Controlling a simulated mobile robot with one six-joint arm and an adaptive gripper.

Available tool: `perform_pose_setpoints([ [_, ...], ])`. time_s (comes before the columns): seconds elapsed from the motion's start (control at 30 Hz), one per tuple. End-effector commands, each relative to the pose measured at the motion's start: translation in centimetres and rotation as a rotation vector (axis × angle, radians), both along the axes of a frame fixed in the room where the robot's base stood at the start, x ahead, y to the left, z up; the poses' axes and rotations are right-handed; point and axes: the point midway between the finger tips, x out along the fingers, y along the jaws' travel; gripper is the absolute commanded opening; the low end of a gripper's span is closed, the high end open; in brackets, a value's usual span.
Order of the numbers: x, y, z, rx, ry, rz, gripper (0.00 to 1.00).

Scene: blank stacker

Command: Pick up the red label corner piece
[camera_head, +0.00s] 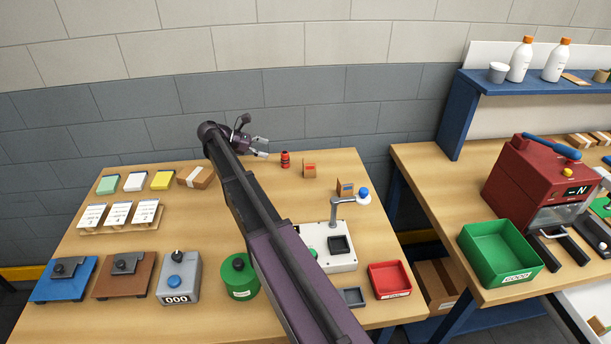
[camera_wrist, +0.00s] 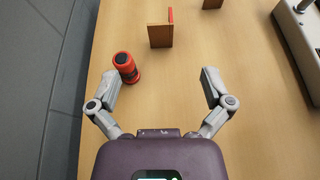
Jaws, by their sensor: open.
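The red label corner piece (camera_head: 309,173) is a small brown block with a red label, standing upright on the wooden table towards the back. In the wrist view the brown corner piece (camera_wrist: 160,37) stands ahead of my gripper, with a sliver of red at its far edge. My gripper (camera_wrist: 160,84) is open and empty, its fingers spread apart. The corner piece lies beyond the fingertips, roughly in line with the gap between them. In the head view my gripper (camera_head: 264,146) is left of the corner piece, near the back edge.
A red and black cylinder (camera_wrist: 126,66) stands close to my left finger, and also between gripper and corner piece in the head view (camera_head: 285,160). A blue-labelled corner piece (camera_head: 345,189) stands further right, by a white machine (camera_head: 335,262). The wall borders the table's back.

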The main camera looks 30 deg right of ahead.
Motion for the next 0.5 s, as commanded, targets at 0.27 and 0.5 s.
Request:
perform_pose_setpoints([
  [0.27, 0.02, 0.05, -1.98, 0.0, 0.0, 0.001, 1.0],
  [0.5, 0.02, 0.09, -1.91, 0.0, 0.0, 0.001, 1.0],
])
